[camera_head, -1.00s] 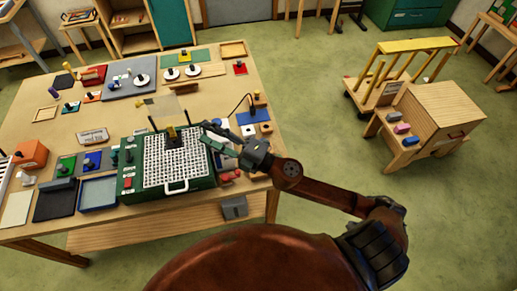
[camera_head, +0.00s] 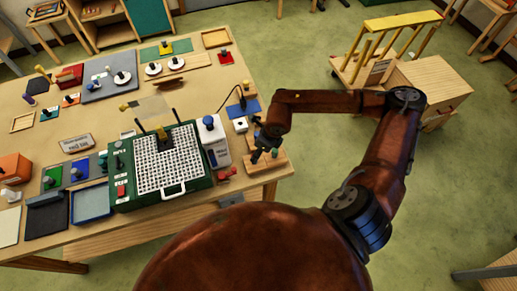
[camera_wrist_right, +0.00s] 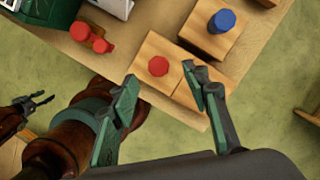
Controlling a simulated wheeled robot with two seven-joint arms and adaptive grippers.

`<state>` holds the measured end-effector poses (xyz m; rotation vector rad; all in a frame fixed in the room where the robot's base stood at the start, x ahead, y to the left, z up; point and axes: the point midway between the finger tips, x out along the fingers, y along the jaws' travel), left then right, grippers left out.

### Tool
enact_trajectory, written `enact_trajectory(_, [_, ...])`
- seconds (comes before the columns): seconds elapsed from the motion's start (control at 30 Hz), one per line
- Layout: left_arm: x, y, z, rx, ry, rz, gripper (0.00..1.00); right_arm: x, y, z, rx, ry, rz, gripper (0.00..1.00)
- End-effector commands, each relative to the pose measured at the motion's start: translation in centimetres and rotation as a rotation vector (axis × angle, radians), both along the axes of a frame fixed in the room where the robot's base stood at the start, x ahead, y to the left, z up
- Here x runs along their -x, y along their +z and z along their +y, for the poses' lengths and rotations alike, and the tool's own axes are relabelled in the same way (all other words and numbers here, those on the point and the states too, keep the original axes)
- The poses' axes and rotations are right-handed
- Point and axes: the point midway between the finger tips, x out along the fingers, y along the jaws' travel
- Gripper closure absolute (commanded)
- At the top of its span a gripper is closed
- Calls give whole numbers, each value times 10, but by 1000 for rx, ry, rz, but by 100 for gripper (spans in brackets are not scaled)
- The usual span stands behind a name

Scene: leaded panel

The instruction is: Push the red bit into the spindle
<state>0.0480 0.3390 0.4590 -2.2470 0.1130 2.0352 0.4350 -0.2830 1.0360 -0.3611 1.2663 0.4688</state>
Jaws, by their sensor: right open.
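The red bit (camera_wrist_right: 158,66) shows in the right wrist view as a round red top standing in a wooden block (camera_wrist_right: 185,98). My right gripper (camera_wrist_right: 164,82) is open and empty, with its green-and-grey fingertips apart just short of the red bit. In the head view my right gripper (camera_head: 267,150) is low over the wooden blocks at the table's right edge. The green machine (camera_head: 120,190) has a white grid top (camera_head: 168,165). A dark upright part (camera_head: 162,134) stands at the grid's back; I cannot make out the spindle clearly. A dark claw, apparently my left gripper (camera_wrist_right: 36,103), shows at the wrist view's left.
A blue-topped bit (camera_wrist_right: 222,20) stands in another wooden block (camera_wrist_right: 203,42). Small red pieces (camera_wrist_right: 90,37) lie beside the machine. A white box with a blue knob (camera_head: 208,123) stands right of the grid. A wooden cart (camera_head: 425,75) stands on the floor at right.

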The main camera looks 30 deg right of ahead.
Motion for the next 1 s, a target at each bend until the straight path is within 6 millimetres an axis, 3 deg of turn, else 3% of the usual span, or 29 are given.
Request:
enact_trajectory(0.4, [3,12,1,0,1,4,58,-12,-53,8,-4,-2,1,57])
enact_trajectory(0.77, [1,12,1,-1,1,2,58,-13,-60,8,-4,-3,0,57])
enact_trajectory(1.0, [-1,12,1,-1,1,-1,58,-13,-59,8,-4,-3,0,72])
